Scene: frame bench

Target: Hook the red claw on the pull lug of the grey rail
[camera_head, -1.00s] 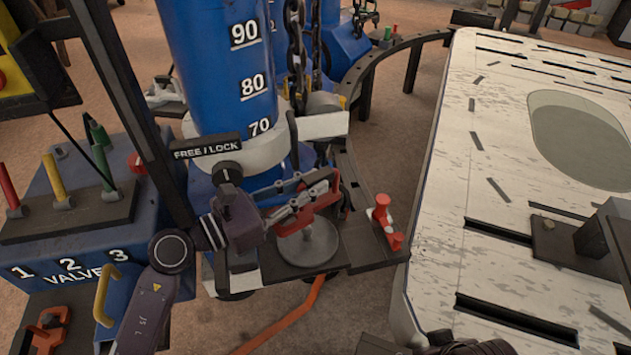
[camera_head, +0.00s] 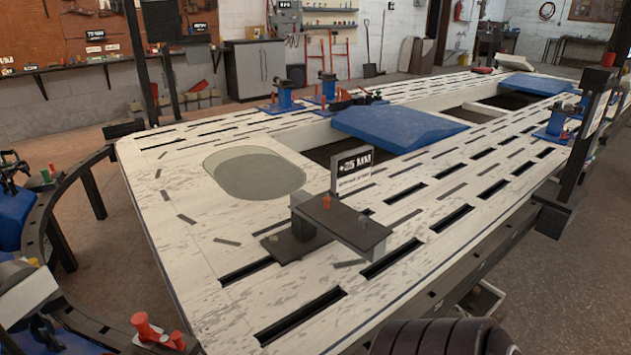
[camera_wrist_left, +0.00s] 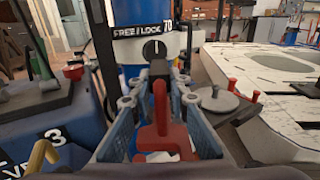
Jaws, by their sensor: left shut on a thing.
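In the left wrist view, the red claw (camera_wrist_left: 162,138) stands between the two blue-grey fingers of my left gripper (camera_wrist_left: 158,104), which is shut on it. Its narrow upper part points up, and its lower end is partly hidden by the gripper. The claw and left gripper are outside the head view. I cannot identify the grey rail or its pull lug with certainty in either view. My right gripper is not in view.
The white bench deck (camera_head: 190,225) fills the head view's middle, with slots and an oval opening. A dark bracket (camera_head: 350,232) with a "+25 MM" sign (camera_head: 354,172) stands on it. Blue ramps (camera_head: 400,130) lie beyond. In the wrist view, a FREE/LOCK knob (camera_wrist_left: 154,48) is ahead.

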